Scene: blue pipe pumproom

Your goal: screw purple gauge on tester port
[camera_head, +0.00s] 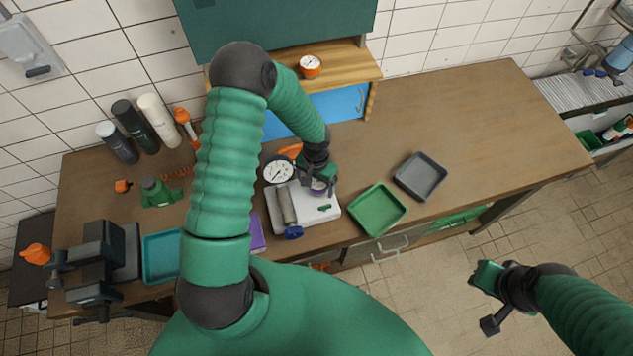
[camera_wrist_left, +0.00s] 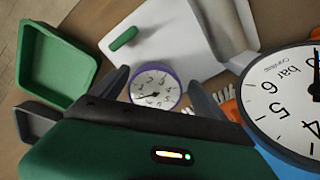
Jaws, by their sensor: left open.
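The tester is a white base (camera_head: 318,212) with a grey cylinder (camera_head: 287,205), a blue knob (camera_head: 293,232) and a large white dial (camera_head: 278,171); the dial also shows at the right of the left wrist view (camera_wrist_left: 287,100). The purple gauge (camera_wrist_left: 155,86) shows its white face between the fingers of my open left gripper (camera_wrist_left: 162,90). In the head view, my left gripper (camera_head: 322,187) is over the tester's back right and covers most of the gauge. The port is hidden, so I cannot tell how the gauge sits on it. My right gripper (camera_head: 492,298) hangs off the bench; its fingers are unclear.
A green tray (camera_head: 377,210) and a grey tray (camera_head: 420,176) stand right of the tester. A teal tray (camera_head: 161,258) and a dark vise (camera_head: 104,260) are at left. A wooden shelf with an orange gauge (camera_head: 310,66) stands behind. The bench's right side is clear.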

